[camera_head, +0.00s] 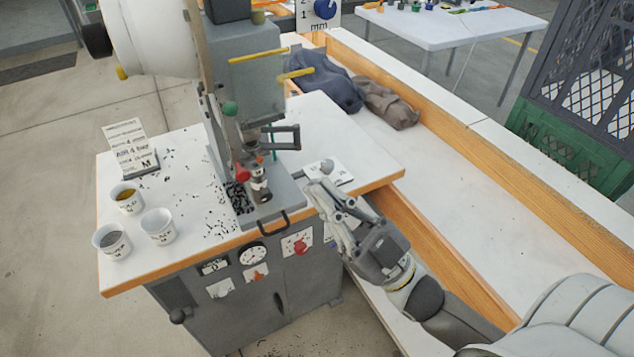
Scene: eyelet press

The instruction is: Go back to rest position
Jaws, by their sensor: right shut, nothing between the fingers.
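The eyelet press (258,85) stands on a white-topped cabinet table (190,235) at the centre of the head view. My right gripper (316,188) reaches in from the lower right. Its fingers are shut and hold nothing. They are at the table's right part, beside the press base and close to a small white plate (342,177) with a grey knob (327,166). I cannot tell whether the fingers touch the plate or the table. My left gripper is not in view.
Several white cups (158,226) and a paper sign (130,146) stand on the table's left. Black bits lie scattered around the press. A wood-edged trough (460,180) with dark cloths (326,84) runs along the right, beside a green crate (570,145).

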